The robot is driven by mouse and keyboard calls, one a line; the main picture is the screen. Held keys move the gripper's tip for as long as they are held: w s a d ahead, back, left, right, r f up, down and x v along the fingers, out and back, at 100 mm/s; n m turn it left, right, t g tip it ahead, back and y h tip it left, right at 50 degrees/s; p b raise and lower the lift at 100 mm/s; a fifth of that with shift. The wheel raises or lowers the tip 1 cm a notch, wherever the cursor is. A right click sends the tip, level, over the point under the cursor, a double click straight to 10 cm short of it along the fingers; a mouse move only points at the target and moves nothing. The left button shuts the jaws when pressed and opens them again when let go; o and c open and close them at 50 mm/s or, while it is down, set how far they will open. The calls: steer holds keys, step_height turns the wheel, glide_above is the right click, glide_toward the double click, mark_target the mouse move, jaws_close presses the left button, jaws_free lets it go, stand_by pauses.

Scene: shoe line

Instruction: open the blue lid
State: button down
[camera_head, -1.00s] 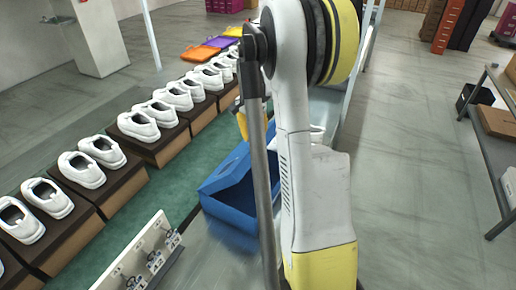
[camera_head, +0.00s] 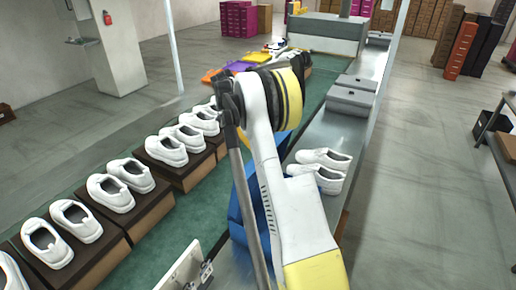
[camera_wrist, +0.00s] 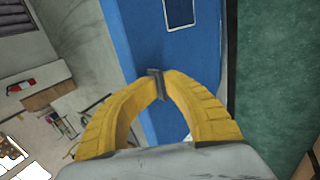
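The blue box (camera_head: 240,218) stands on the grey line surface, mostly hidden behind my arm. More blue, likely part of the lid, shows past my arm's upper joint (camera_head: 284,146); my arm hides how far it is open. In the wrist view, a large blue panel (camera_wrist: 150,35) with a white-outlined rectangle lies behind the fingertips. My gripper (camera_wrist: 156,83) has its yellow fingers brought together at the tips, in front of the blue panel. I cannot tell whether a lid edge is pinched between them. The gripper is hidden in the head view.
White shoes (camera_head: 126,183) on brown boxes line the green belt (camera_head: 150,225) at left. A loose white pair (camera_head: 322,168) lies right of my arm. A white panel (camera_head: 185,268) stands in front. Grey blocks (camera_head: 350,96) stand farther along the line. The floor at right is partly clear.

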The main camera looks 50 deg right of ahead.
stand_by(0.3)
steer(key=c, duration=1.6)
jaws_free()
steer(key=shift+d, duration=0.1)
steer(key=v, duration=1.2)
